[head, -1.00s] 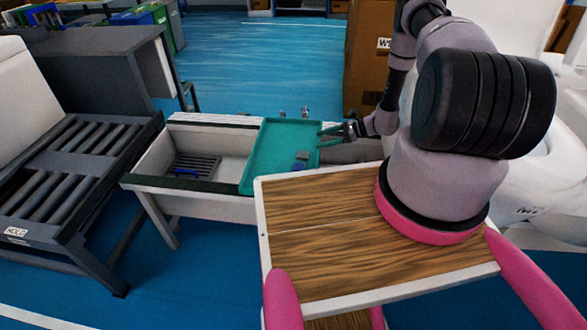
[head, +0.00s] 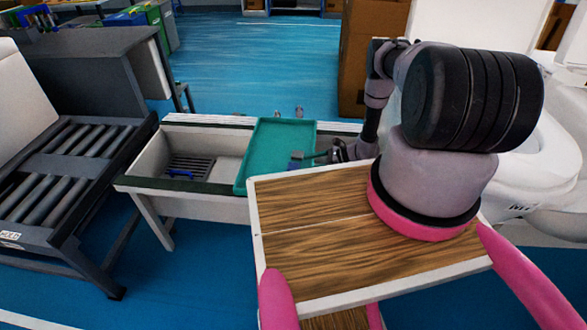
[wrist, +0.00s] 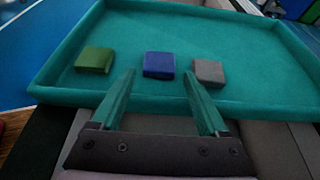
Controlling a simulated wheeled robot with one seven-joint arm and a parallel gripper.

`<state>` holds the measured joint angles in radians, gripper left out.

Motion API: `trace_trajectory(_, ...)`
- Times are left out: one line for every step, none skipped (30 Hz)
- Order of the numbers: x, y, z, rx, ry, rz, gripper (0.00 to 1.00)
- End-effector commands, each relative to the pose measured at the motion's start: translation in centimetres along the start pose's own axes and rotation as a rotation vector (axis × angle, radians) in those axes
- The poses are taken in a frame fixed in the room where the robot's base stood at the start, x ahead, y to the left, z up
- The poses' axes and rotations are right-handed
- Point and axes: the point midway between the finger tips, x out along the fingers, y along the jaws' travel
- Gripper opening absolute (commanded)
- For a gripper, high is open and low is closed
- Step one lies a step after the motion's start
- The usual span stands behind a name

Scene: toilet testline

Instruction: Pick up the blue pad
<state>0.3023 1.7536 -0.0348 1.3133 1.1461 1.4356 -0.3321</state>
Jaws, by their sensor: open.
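The blue pad (wrist: 159,65) lies in the teal tray (wrist: 250,103), between a green pad (wrist: 94,60) on its left and a grey pad (wrist: 209,71) on its right. My gripper (wrist: 158,76) is open and empty in the wrist view. Its two teal fingers point at the blue pad, one toward each side, with the pad centred just beyond the tips. In the head view my gripper (head: 308,157) reaches over the right side of the tray (head: 275,145). The blue pad (head: 293,165) is small there and partly hidden.
A white-grey trough (head: 225,140) holds the tray and, left of it, a dark grate (head: 190,165) with a blue item. A dark roller conveyor (head: 60,165) stands at the left. White toilets (head: 525,165) stand at the right, a cardboard box (head: 365,60) behind.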

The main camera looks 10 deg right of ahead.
Motion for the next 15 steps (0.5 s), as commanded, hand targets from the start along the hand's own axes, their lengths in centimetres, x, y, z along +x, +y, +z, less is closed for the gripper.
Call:
trace_trajectory(1.1,0.2,0.0,-0.001,-0.001,0.005,0.78)
trace_trajectory(1.6,0.2,0.0,-0.002,-0.001,0.005,0.78)
trace_trajectory(2.3,0.1,0.1,-0.002,-0.001,0.004,0.78)
trace_trajectory(2.8,0.1,0.0,-0.002,-0.001,0.004,0.78)
trace_trajectory(3.3,0.1,0.0,-0.001,-0.001,0.004,0.78)
trace_trajectory(3.9,0.1,0.0,-0.001,-0.001,0.004,0.78)
trace_trajectory(4.2,0.1,0.0,-0.001,-0.001,0.003,0.78)
trace_trajectory(4.5,0.1,0.0,-0.001,0.000,0.003,0.78)
trace_trajectory(4.8,0.1,0.0,-0.001,0.000,0.003,0.78)
trace_trajectory(4.9,0.1,0.0,-0.001,0.000,0.002,0.78)
trace_trajectory(5.0,0.1,0.0,-0.001,0.000,0.002,0.78)
trace_trajectory(5.1,0.0,0.1,-0.001,0.000,0.001,0.78)
trace_trajectory(5.1,0.0,0.1,0.000,0.000,0.001,0.78)
trace_trajectory(5.1,0.0,0.1,0.000,0.000,0.001,0.78)
trace_trajectory(5.1,0.0,0.1,0.000,0.000,0.001,0.78)
